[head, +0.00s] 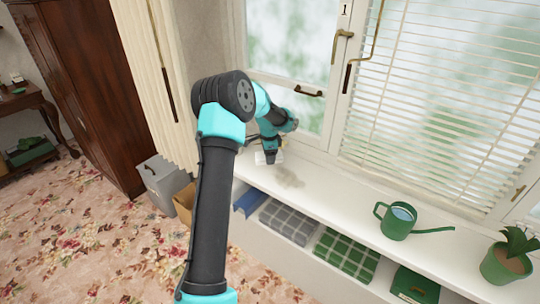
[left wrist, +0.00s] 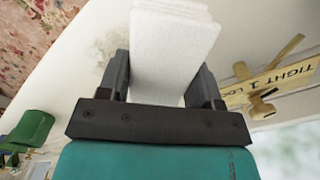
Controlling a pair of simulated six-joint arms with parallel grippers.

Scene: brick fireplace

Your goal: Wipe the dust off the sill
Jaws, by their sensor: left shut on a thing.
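My left gripper (head: 270,152) is over the left part of the white window sill (head: 335,192), shut on a white folded cloth or pad (head: 262,159). In the left wrist view the pad (left wrist: 172,50) sticks out between the two dark fingers of the gripper (left wrist: 160,78). A grey-brown dust smudge (head: 290,179) lies on the sill just right of the pad; it also shows in the left wrist view (left wrist: 113,45), beside the pad. Whether the pad touches the sill is hard to tell. My right gripper is in neither view.
A green watering can (head: 396,224) and a potted plant (head: 506,263) stand on the sill to the right. Window handles (head: 308,92) and blinds (head: 440,100) are behind. Folded checked cloths (head: 289,222) lie on the shelf below. The sill between smudge and can is clear.

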